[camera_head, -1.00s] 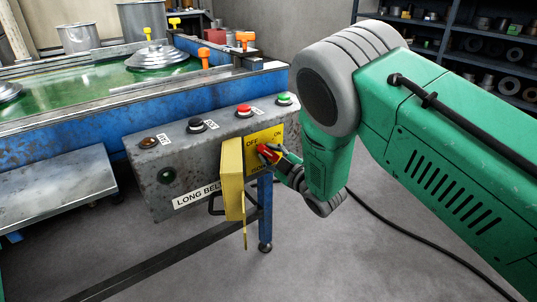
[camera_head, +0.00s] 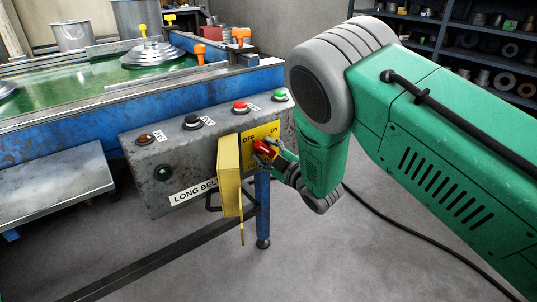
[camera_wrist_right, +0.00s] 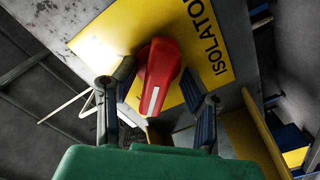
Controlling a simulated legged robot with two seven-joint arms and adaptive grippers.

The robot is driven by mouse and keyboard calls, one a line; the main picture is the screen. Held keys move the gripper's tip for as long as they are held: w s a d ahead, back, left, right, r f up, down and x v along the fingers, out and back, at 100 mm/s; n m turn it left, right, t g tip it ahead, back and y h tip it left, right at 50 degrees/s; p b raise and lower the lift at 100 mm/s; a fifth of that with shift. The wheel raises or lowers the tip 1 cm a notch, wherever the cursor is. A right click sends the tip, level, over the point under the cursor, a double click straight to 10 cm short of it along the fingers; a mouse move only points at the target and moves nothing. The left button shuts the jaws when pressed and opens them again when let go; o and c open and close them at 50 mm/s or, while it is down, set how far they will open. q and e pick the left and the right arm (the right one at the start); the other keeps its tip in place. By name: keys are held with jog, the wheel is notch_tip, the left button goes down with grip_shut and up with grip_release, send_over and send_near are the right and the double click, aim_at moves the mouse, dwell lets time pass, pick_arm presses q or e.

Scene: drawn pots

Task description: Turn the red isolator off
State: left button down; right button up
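The red isolator handle (camera_head: 263,149) sits on a yellow plate (camera_head: 260,135) marked OFF and ON, at the right end of a grey control box (camera_head: 190,150). In the right wrist view the red handle (camera_wrist_right: 160,72) points down and carries a white stripe. My right gripper (camera_head: 277,155) is at the handle. In the wrist view its two fingers (camera_wrist_right: 158,85) are spread, one on each side of the handle. The left finger looks close to the handle; I cannot tell if it touches. The right finger stands clear of it. My left gripper is out of view.
A yellow cover flap (camera_head: 229,175) stands out from the box just left of the handle. The box also carries black, red and green buttons (camera_head: 240,106). A blue-framed belt table (camera_head: 90,125) is behind. A black cable (camera_head: 390,225) lies on the floor.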

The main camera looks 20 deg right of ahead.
jog(key=v, duration=1.2)
jog(key=s+d+f+m+g+h+p, duration=0.2)
jog(key=s+f+m+g+h, duration=0.15)
jog(key=s+f, duration=0.25)
jog(key=s+d+f+m+g+h+p, duration=0.1)
jog(key=s+d+f+m+g+h, duration=0.1)
jog(key=s+d+f+m+g, duration=0.3)
jog(key=s+a+f+m+g+p, duration=0.1)
jog(key=s+g, duration=0.3)
jog(key=s, duration=0.8)
jog(key=s+a+f+m+g+p, duration=0.1)
jog(key=s+f+m+g+p, duration=0.1)
jog(key=s, duration=1)
notch_tip(320, 180, down, 3)
jog(key=shift+s+r+m+g+h, duration=0.3)
jog(key=shift+m+g, duration=0.25)
jog(key=shift+g, duration=0.4)
jog(key=shift+w, duration=0.2)
